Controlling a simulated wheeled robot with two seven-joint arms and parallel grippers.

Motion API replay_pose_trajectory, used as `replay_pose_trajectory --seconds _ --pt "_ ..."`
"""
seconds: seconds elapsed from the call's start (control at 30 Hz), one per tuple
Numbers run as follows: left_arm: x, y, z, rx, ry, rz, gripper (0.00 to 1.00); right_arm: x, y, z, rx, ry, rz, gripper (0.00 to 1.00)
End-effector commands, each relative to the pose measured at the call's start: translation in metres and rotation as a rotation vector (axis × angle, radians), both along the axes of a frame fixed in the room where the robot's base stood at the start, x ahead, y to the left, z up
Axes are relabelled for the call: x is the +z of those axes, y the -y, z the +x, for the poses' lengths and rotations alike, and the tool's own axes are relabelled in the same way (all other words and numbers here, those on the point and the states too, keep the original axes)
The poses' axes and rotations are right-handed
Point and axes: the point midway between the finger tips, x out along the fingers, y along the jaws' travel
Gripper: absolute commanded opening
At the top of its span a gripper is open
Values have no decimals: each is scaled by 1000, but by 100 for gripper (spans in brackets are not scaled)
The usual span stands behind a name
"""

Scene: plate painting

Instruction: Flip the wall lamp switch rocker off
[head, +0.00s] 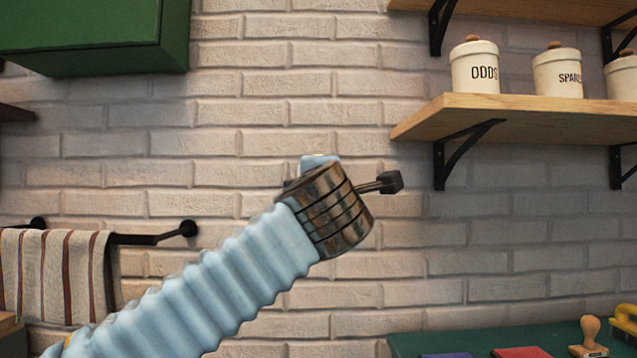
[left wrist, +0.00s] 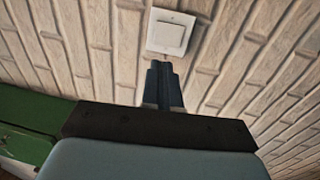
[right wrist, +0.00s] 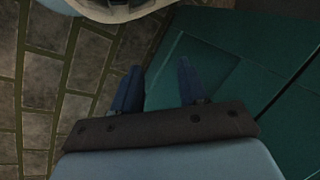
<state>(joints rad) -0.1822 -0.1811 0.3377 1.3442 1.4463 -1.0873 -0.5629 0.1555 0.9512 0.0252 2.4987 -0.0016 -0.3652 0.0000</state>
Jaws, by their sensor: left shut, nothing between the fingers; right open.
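The wall lamp switch, a white square plate with a rocker (left wrist: 171,37), is on the brick wall in the left wrist view. My left gripper (left wrist: 160,64) is shut and empty, its fingertips just below the switch plate in that picture. I cannot tell whether they touch it, or which way the rocker is tipped. In the head view my left arm reaches toward the wall and its wrist hides the fingers; I cannot make out the switch there. My right gripper (right wrist: 158,65) is open and empty, low down near dark green panels.
A wooden shelf (head: 540,112) with white canisters (head: 475,68) is right of my left wrist. A green cabinet (head: 85,35) hangs upper left. A striped towel (head: 52,275) hangs on a black rail (head: 150,238). A green-topped surface (head: 400,345) with small items is lower right.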

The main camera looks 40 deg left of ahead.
Motion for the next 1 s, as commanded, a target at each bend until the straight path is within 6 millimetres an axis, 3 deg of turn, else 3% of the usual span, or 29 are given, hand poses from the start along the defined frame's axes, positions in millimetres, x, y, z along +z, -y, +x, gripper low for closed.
replay_pose_trajectory --seconds 0.5,0.7,1.0 --pt "14 -66 78 2 -1 1 0 19 -3 -1 6 -1 4 43" --pt "15 -78 91 2 0 0 0 23 -3 -1 6 -1 5 43" --pt "15 -79 94 1 -1 1 0 23 -3 -1 6 -1 5 43"
